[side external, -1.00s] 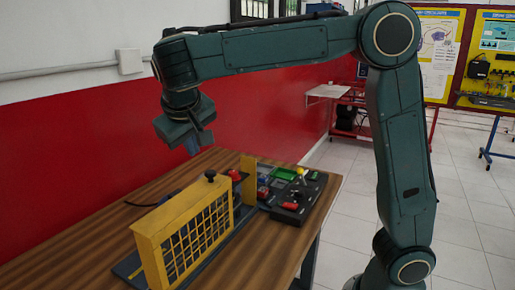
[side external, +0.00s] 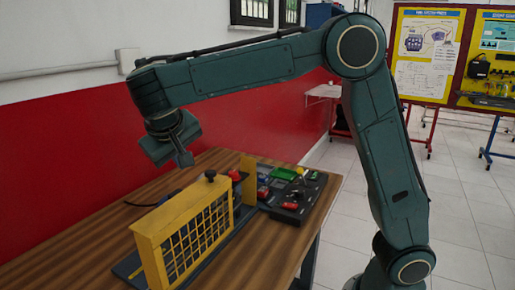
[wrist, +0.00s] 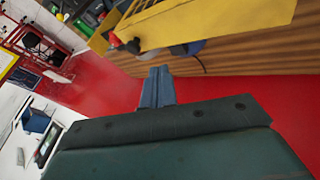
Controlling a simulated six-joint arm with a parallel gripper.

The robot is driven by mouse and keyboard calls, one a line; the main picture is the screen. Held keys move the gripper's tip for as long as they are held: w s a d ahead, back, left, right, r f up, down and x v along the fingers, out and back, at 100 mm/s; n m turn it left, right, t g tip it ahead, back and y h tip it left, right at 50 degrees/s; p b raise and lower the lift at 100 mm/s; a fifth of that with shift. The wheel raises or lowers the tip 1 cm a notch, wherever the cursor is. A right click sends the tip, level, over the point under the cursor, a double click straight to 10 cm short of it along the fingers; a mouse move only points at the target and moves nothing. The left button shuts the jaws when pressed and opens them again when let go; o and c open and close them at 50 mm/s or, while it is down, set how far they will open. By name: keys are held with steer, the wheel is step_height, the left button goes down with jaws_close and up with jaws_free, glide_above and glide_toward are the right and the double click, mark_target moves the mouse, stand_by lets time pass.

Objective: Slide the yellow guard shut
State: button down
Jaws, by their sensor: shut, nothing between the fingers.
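The yellow guard (side external: 190,240) is an upright mesh panel on a dark rail on the table, with a black knob (side external: 210,174) on its top edge. A yellow end post (side external: 247,180) stands beyond its far end, with a gap between them where a red button (side external: 235,176) shows. My gripper (side external: 186,160) is shut and empty, in the air above and left of the knob, apart from the guard. In the wrist view my shut fingers (wrist: 157,80) point toward the guard (wrist: 225,25), which crosses the top; the knob (wrist: 133,46) is just left of the fingertips.
A dark panel (side external: 291,212) with several coloured parts lies beyond the post at the table's far end. The wooden table (side external: 80,250) is bare left of the guard, except for a black cable (side external: 145,204). A red and white wall (side external: 60,140) runs behind.

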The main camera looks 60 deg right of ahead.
glide_above(191, 194)
step_height(191, 194, down, 6)
steer(key=shift+f, duration=0.25)
steer(key=shift+s+d, duration=0.2)
steer(key=shift+d, duration=0.8)
steer(key=shift+s+d+f, duration=0.15)
steer(key=shift+d+f, duration=0.05)
steer(key=shift+d, duration=0.6)
steer(key=d, duration=1.4)
steer(key=shift+d, duration=0.15)
